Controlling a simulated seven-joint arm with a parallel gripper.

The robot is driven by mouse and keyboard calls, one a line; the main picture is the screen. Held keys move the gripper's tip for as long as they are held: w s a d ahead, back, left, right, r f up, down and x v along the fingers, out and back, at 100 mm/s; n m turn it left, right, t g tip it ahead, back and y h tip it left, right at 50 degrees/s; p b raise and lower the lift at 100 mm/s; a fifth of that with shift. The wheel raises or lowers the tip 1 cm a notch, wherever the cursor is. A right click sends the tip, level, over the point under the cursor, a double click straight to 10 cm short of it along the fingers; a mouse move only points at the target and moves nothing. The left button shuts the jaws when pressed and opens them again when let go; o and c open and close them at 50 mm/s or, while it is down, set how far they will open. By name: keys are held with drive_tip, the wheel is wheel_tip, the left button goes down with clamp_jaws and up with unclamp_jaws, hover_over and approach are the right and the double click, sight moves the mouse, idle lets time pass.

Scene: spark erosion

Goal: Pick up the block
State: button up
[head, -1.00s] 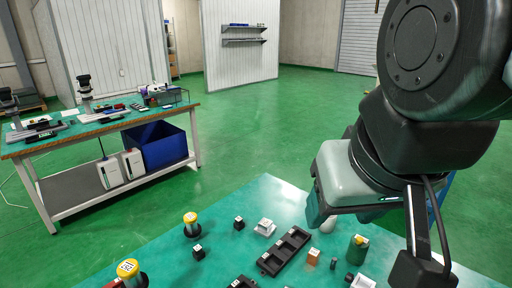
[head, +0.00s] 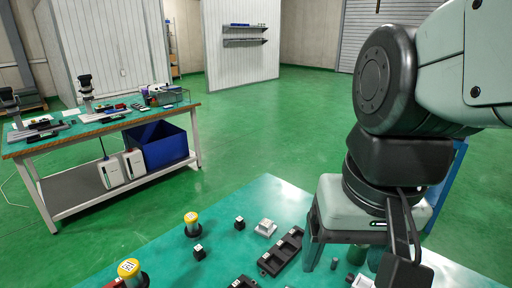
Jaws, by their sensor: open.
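My gripper (head: 344,258) hangs over the right part of the green table in the head view, pointing down with its fingers apart; no held object shows. Several block-like things lie on the table, and I cannot tell which one is meant. A small dark cube with a pale top (head: 239,223) and a similar dark cube (head: 198,251) stand to the left of my gripper. A silver-white block (head: 265,227) lies behind the black slotted tray. The small copper-coloured block seen earlier is now hidden behind my gripper's left finger.
The black slotted tray (head: 278,258) lies just left of my gripper. A green cylinder (head: 357,254) stands under my gripper. A second workbench (head: 60,140) stands far left. The table's back left is fairly clear.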

drive_tip(key=w+f+m+g+y, duration=0.1)
drive_tip(key=w+f+m+y, duration=0.45)
drive_tip(key=f, duration=0.25)
drive_tip(key=w+f+m+g+y, duration=0.2)
drive_tip(key=w+f+m+y, duration=0.25)
drive_tip(key=f+m, duration=0.2)
drive_tip(key=d+f+m+t, duration=0.2)
drive_tip(key=f+m+t, duration=0.1)
drive_tip(key=f, duration=0.3)
drive_tip(key=w+d+f+m+t, duration=0.1)
drive_tip(key=d+f+m+t, duration=0.1)
drive_tip(key=f+m, duration=0.3)
drive_tip(key=d+f+m+t, duration=0.2)
drive_tip(key=f+m+t, duration=0.2)
drive_tip(key=f, duration=0.5)
drive_tip(key=shift+w+d+f, duration=0.15)
drive_tip(key=shift+w, duration=0.15)
drive_tip(key=shift+f+m, duration=0.3)
drive_tip(key=x, duration=1)
drive_tip(key=shift+w, duration=0.3)
clamp_jaws()
